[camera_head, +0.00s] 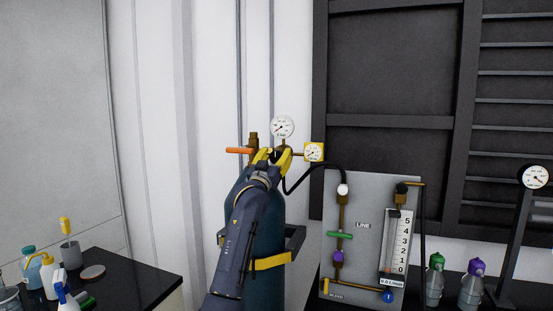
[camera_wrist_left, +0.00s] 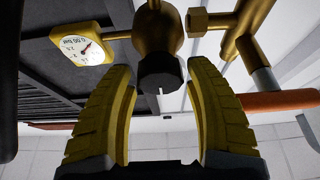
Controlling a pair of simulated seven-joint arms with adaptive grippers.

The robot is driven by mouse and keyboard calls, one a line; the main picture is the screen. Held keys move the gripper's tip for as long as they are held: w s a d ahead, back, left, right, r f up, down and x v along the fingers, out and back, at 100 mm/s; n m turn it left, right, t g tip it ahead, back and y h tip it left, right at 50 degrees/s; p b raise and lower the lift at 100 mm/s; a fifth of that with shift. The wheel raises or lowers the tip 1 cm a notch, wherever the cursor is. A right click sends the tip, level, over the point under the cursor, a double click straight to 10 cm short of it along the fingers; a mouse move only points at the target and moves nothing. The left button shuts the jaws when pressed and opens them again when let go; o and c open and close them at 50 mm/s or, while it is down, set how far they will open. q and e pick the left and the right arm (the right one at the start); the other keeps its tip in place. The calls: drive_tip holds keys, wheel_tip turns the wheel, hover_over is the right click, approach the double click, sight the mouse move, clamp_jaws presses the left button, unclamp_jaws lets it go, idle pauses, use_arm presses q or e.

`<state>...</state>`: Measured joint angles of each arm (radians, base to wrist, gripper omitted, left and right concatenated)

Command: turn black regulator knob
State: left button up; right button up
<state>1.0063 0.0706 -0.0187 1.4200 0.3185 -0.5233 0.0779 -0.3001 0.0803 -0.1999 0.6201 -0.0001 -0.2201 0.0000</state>
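The black regulator knob (camera_wrist_left: 160,78) sits below the round brass regulator body (camera_wrist_left: 158,28) in the left wrist view, with a white mark on its face. My left gripper (camera_head: 273,155) is at the regulator on top of the dark teal gas cylinder (camera_head: 270,285). In the left wrist view its two yellow fingers stand on either side of the knob, with a visible gap on each side. The gripper is open. In the head view the fingers and wrist mostly hide the knob. My right gripper is not in view.
A white round gauge (camera_head: 282,127) and a yellow-framed gauge (camera_head: 313,152) flank the regulator. An orange valve handle (camera_head: 239,150) sticks out left. A black hose (camera_head: 300,181) runs to the grey flow panel (camera_head: 350,205). Bottles stand on the dark bench at lower left.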

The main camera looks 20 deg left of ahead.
use_arm(q)
drive_tip(key=shift+o, duration=0.6)
drive_tip(key=shift+w+f, duration=0.15)
drive_tip(key=shift+f, duration=0.1)
drive_tip(key=shift+f, duration=0.1)
drive_tip(key=shift+f, duration=0.1)
drive_tip(key=v, duration=1.2)
drive_tip(key=shift+r, duration=0.25)
